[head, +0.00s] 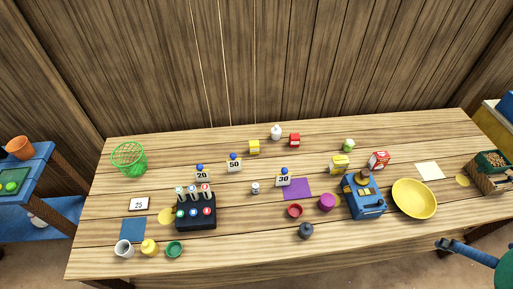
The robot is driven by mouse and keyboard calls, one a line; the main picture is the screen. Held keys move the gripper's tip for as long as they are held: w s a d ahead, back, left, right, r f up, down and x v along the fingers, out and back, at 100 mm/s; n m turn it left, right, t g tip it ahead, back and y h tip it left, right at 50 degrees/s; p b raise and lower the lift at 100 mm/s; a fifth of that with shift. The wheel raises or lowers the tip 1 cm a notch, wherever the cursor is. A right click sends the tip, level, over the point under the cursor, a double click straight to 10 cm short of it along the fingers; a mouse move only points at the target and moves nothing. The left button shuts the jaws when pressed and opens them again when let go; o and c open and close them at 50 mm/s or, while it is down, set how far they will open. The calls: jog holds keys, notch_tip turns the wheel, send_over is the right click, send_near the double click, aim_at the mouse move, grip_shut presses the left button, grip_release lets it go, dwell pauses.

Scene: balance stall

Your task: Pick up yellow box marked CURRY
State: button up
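Two yellow boxes stand on the wooden table, and the lettering on both is too small to read, so I cannot tell which is marked CURRY. One small yellow box (254,147) is near the back, left of a red box. The other, larger yellow box (339,164) has a pale label and stands behind the blue scale-like device. My gripper (441,245) appears small and dark at the lower right, off the table's front edge, far from both boxes. Its finger opening is too small to make out.
A red-and-white box (378,160) and a green-topped jar (348,145) stand close to the larger yellow box. The blue device (364,196) and yellow bowl (414,198) lie in front. A wooden wall rises behind the table (245,245).

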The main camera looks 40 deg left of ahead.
dwell(0.4)
jog(key=c, duration=1)
